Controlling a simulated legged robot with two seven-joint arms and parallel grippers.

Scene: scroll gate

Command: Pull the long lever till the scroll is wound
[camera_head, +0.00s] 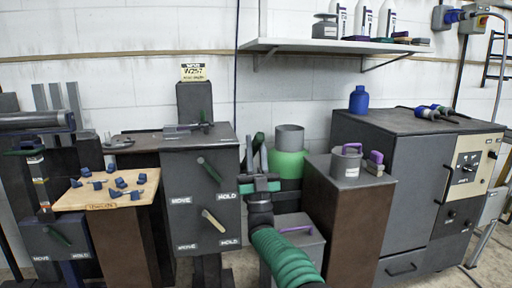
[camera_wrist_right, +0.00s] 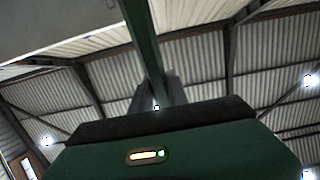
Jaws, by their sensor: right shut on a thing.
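My right gripper (camera_head: 261,186) is in the middle of the head view, at the end of my green-sleeved arm. It is shut on a dark upright bar (camera_head: 249,153), which looks like the long lever, just right of the grey cabinet (camera_head: 180,215). The gripper hides part of the bar. In the right wrist view, a green bar (camera_wrist_right: 144,40) runs down toward a grey piece (camera_wrist_right: 158,92) behind my gripper's body; the fingertips are hidden. A dark roller (camera_head: 35,121) at the far left may be the scroll. My left gripper is not in view.
A wooden board (camera_head: 72,197) with blue pieces stands left. A green drum (camera_head: 287,163), a brown pedestal (camera_head: 335,225) and a large grey machine (camera_head: 375,140) stand right.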

